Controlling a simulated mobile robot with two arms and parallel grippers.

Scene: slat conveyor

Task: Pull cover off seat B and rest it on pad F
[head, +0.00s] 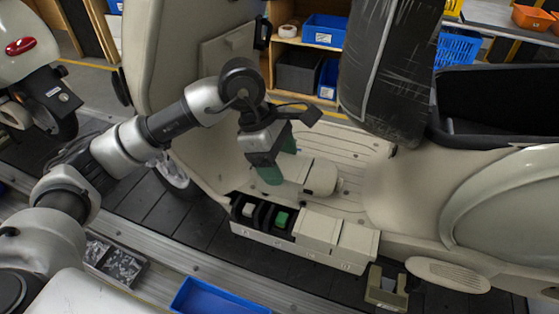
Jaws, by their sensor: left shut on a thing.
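My left gripper (279,160) is shut on the beige cover (295,169), which is partly hidden by the green-tipped fingers. It holds the cover over the scooter's footboard, behind the row of seats. Seat B (265,215), in the beige housing, is uncovered, with a green block (282,219) showing in the open black bay area. A rounded beige block (320,177) stands just right of the held cover; whether they touch is unclear. I cannot make out a mark for pad F.
Two beige lids (318,228) close the right part of the housing. A beige bracket (386,290) stands in front at right. A blue tray (215,298) and a parts bin (114,262) lie nearer.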

